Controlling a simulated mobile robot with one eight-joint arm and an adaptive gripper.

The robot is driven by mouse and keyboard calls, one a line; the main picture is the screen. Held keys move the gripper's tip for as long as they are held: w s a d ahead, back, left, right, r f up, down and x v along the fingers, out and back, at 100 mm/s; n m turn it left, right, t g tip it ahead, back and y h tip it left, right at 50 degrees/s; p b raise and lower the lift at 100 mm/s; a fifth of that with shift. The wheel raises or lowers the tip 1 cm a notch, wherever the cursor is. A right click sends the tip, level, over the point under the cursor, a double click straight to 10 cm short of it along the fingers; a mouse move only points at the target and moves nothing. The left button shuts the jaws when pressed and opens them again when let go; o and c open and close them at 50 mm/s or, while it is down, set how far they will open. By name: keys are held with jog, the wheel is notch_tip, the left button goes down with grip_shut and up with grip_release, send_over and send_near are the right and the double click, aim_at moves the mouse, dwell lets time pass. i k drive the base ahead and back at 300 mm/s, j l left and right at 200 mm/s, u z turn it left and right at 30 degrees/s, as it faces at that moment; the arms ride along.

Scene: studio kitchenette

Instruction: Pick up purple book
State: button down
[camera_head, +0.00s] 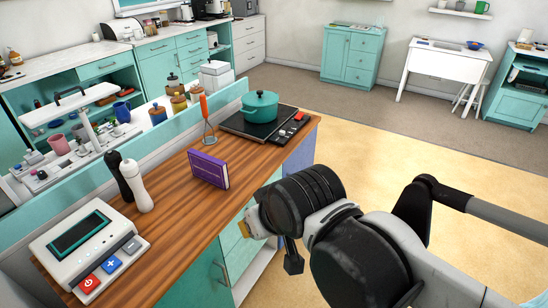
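My arm comes in from the lower right, and my gripper (284,252) is at the right of the book, beside the counter's front edge and apart from the book. The arm's dark joints partly hide the gripper, so its fingers cannot be made out clearly.
A teal pot (260,106) sits on the cooktop (262,127). A whisk (207,122) stands behind the book. Black (131,178) and white (137,186) mills and a card-terminal-like device (90,250) are at the left. The counter before the book is clear.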

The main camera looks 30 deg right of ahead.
aim_at(213, 170)
jog(key=i+l+z, duration=0.1)
jog(key=i+l, duration=0.2)
jog(key=i, duration=0.15)
jog(key=i+l+z, duration=0.1)
jog(key=i+l, duration=0.15)
jog(key=i, duration=0.2)
